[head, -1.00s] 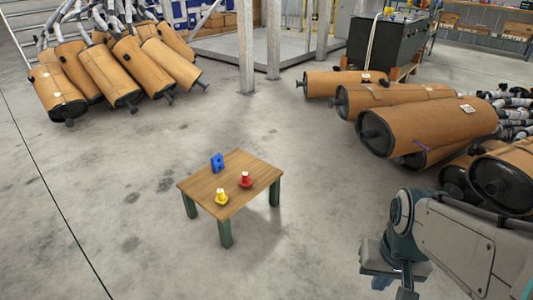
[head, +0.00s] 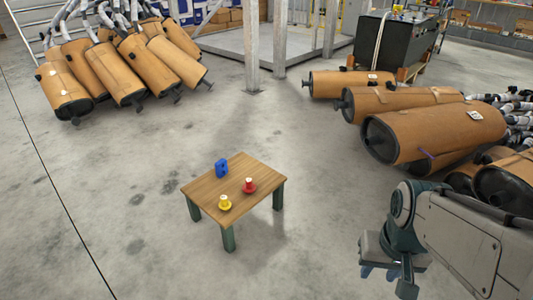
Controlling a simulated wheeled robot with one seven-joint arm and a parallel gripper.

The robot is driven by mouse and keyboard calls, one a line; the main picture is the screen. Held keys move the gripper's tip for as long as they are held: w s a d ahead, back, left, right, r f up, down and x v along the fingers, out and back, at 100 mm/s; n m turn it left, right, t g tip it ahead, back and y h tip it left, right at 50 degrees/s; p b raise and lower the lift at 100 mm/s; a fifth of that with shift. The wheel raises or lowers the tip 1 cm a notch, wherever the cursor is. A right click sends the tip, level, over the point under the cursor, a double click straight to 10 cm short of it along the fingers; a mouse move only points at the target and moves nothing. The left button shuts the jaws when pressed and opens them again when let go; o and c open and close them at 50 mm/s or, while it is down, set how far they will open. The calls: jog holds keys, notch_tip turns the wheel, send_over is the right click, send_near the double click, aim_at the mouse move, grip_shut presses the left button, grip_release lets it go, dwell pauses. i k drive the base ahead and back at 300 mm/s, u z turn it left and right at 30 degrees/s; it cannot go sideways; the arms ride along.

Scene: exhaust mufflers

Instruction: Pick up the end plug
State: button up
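A small wooden table (head: 205,187) with green legs stands on the floor at the lower middle of the head view. On it are a yellow plug-like piece with a pale top (head: 225,203) near the front edge, a red one of similar shape (head: 249,186) to its right, and an upright blue block with a hole (head: 222,168) at the back. The frame does not show which is the end plug. My gripper (head: 386,278) hangs at the lower right, well apart from the table. Its fingers are small and partly hidden, so their opening is unclear.
Brown mufflers (head: 117,72) lean in a row at the upper left. More mufflers (head: 432,132) lie stacked at the right, behind my arm. Metal posts (head: 252,50) and a dark cabinet (head: 388,45) stand at the back. The concrete floor around the table is clear.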

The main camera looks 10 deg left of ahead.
aim_at(249, 188)
jog(key=u, duration=0.2)
jog(key=i, duration=1.25)
jog(key=u, duration=0.9)
jog(key=i, duration=0.55)
jog(key=u, duration=0.25)
